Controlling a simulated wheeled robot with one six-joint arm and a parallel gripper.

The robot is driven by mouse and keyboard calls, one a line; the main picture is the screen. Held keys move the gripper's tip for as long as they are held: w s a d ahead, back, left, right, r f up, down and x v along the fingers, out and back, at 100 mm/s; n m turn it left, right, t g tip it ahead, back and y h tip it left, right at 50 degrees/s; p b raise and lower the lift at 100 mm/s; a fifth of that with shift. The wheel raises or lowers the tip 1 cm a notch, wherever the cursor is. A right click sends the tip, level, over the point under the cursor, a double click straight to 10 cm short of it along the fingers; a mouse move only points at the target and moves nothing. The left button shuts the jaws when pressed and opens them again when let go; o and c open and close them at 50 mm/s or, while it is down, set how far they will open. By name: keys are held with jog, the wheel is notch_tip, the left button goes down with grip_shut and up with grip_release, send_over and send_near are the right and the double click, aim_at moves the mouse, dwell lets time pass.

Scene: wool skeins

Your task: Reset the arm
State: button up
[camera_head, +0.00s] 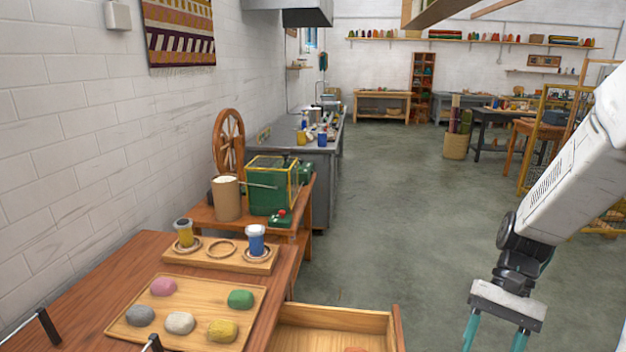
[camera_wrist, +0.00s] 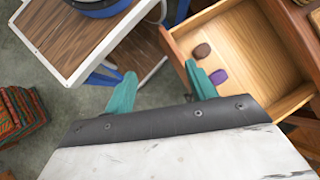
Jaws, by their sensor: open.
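My arm (camera_head: 575,165) reaches down from the upper right in the head view, and my gripper (camera_head: 494,338) hangs at the lower right, to the right of the open drawer. Its teal fingers stand apart with nothing seen between them, and the tips are cut off by the frame edge. In the wrist view my gripper (camera_wrist: 162,82) also shows open and empty. Its right finger appears over the edge of the open drawer (camera_wrist: 262,75). A brown skein (camera_wrist: 202,51) and a purple skein (camera_wrist: 219,77) lie in that drawer.
A wooden tray (camera_head: 150,322) with several skeins lies on the table. Behind it a rack (camera_head: 190,260) holds a yellow jar (camera_head: 184,236) and a blue jar (camera_head: 256,243). A green machine (camera_head: 270,190) stands beyond. Grey floor (camera_head: 400,220) is clear mid-room.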

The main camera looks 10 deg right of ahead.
jog(key=s+a+r+n+t+h, duration=0.2)
jog(key=s+a+r+n+t, duration=0.1)
jog(key=r, duration=0.4)
jog(key=s+a+r+n+t+h, duration=0.3)
jog(key=s+a+r, duration=0.1)
jog(key=r, duration=0.3)
jog(key=shift+s+a+r+n+t+h, duration=0.2)
jog(key=shift+a+r+n+t+h, duration=0.15)
jog(key=shift+a, duration=0.3)
